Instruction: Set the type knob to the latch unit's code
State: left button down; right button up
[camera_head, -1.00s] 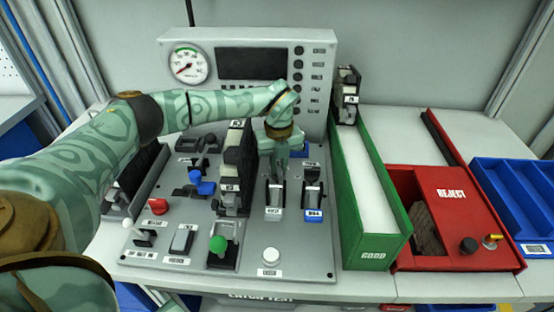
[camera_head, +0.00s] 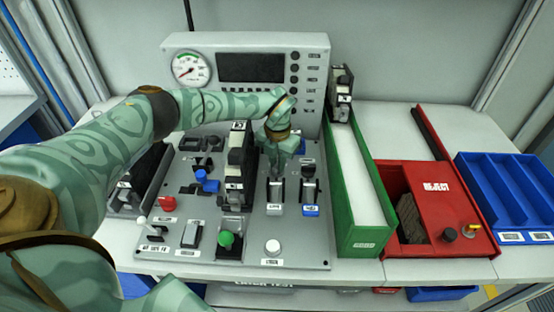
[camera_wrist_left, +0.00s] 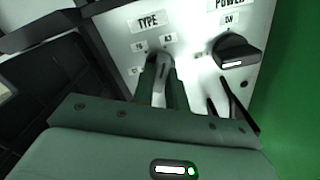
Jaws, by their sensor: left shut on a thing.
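The type knob (camera_wrist_left: 160,70) sits under the TYPE label in the left wrist view, with small code labels around it. My left gripper (camera_wrist_left: 168,85) is shut on the knob, and its fingers hide much of it. In the head view the same gripper (camera_head: 279,158) reaches down behind the switches, hiding the knob. A black latch unit (camera_head: 238,165) with small white labels stands upright on the grey test panel (camera_head: 255,245), left of the gripper. Its code is too small to read. My right gripper is not in view.
A power knob (camera_wrist_left: 235,52) is close beside the type knob. Another black unit (camera_head: 341,88) stands at the far end of the green GOOD chute (camera_head: 366,236). A red REJECT bin (camera_head: 440,215) and blue tray (camera_head: 511,190) are at right. A gauge and screen stand behind.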

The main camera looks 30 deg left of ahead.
aim_at(277, 164)
pick_arm(q)
jog(key=shift+m, duration=0.3)
jog(key=c, duration=1.4)
grip_release()
notch_tip(277, 164, up, 16)
jog(key=p, duration=0.3)
jog(key=shift+r+p, duration=0.2)
jog(key=shift+p, duration=0.15)
